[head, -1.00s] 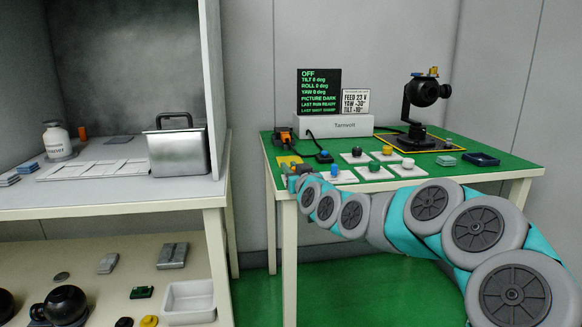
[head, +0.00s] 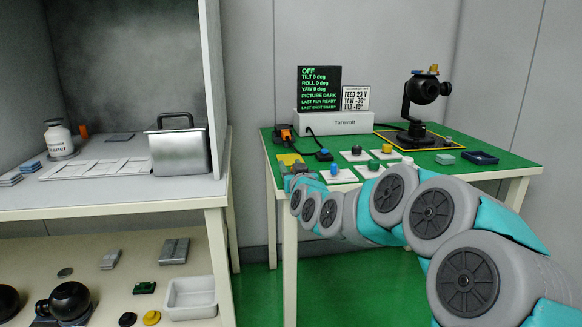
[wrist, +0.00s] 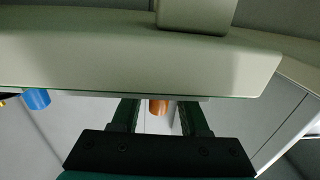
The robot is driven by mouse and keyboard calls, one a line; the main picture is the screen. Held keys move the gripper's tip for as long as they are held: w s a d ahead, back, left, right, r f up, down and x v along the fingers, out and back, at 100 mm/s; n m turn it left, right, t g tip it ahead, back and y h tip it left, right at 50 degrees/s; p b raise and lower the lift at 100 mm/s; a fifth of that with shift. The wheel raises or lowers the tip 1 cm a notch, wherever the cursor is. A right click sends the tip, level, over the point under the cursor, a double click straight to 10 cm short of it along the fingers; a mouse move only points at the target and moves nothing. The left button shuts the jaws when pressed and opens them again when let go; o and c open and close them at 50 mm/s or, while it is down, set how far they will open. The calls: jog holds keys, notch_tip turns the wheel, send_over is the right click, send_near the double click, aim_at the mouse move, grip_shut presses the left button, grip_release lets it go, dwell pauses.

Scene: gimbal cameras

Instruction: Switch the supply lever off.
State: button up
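An orange and black device (head: 285,133) stands at the back left of the green table; I cannot tell for sure that it is the supply lever.
Blue (head: 335,170), yellow (head: 387,149) and other knobs on white plates stand near my gripper. A blue knob (wrist: 37,98) shows in the wrist view. The Tarnvolt box (head: 335,123) and camera gimbal (head: 424,90) are behind. The table's front edge (wrist: 130,60) is close to my gripper.

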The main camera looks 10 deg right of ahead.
jog(key=shift+o, duration=0.4)
jog(key=shift+s, duration=0.15)
jog(key=shift+s+f, duration=0.15)
jog(key=shift+s, duration=0.45)
jog(key=s+b, duration=0.1)
jog(key=s, duration=0.5)
jog(key=shift+s+d, duration=0.15)
jog(key=shift+d, duration=0.05)
